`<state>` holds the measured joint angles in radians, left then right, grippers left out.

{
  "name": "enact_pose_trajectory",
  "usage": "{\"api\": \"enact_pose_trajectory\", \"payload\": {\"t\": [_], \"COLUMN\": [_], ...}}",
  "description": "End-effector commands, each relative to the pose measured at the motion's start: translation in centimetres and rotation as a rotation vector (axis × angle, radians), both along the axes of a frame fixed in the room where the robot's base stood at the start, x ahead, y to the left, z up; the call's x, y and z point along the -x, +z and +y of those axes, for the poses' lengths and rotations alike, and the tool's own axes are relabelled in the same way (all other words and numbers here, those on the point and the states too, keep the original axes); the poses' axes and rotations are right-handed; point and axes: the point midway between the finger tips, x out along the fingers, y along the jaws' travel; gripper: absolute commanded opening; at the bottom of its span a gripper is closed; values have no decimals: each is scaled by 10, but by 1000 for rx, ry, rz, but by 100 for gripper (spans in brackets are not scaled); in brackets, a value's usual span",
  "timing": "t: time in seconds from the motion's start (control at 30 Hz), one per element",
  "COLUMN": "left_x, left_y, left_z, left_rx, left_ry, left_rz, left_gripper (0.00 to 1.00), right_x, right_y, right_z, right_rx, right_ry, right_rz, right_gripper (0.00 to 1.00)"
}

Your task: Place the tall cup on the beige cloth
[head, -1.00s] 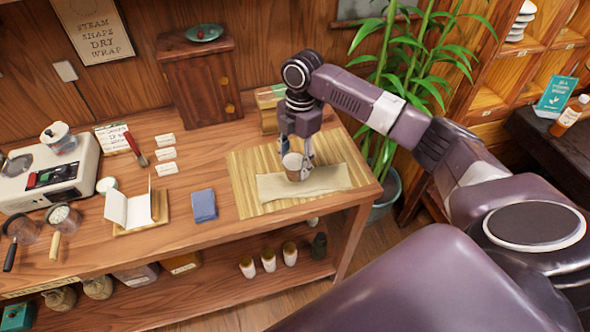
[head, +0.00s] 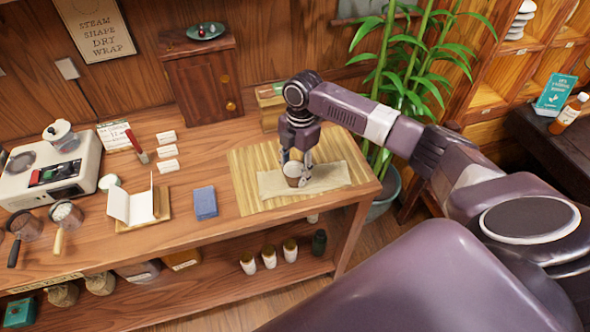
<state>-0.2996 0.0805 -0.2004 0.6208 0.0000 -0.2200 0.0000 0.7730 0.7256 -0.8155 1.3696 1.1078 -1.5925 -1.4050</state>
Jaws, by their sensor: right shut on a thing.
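The tall cup (head: 292,171) is light at the top and brown on its side. It is upright over the beige cloth (head: 330,176). Its base meets the cloth in the picture, but I cannot tell for sure whether it touches. My right gripper (head: 298,177) comes down from above and is shut on the cup, with its fingers at the cup's sides. The beige cloth lies flat on a slatted bamboo mat (head: 244,184) at the right end of the wooden table. My left gripper is not in view.
A blue folded cloth (head: 205,202) lies left of the mat. An open white booklet (head: 131,207) stands farther left, near a scale-like machine (head: 50,172). A small wooden cabinet (head: 196,85) and a box (head: 270,105) stand behind. The cloth's right part is bare.

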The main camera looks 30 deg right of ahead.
Motion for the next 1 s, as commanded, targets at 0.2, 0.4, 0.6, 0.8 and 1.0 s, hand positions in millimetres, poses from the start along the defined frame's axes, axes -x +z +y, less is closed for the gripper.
{"api": "enact_pose_trajectory", "payload": {"t": [0.2,0.4,0.6,0.8,1.0], "left_x": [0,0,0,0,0], "left_y": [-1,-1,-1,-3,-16], "left_z": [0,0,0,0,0], "left_rx": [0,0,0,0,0], "left_ry": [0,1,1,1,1], "left_rz": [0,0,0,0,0], "left_gripper": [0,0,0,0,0], "right_x": [6,4,3,1,-2], "right_y": [-10,-8,-5,13,55], "right_z": [-1,-1,0,-1,-6], "right_rx": [5,4,2,2,3], "right_ry": [1,1,1,2,1], "right_rz": [17,12,10,4,2], "right_gripper": [49,63,63,63,63]}}
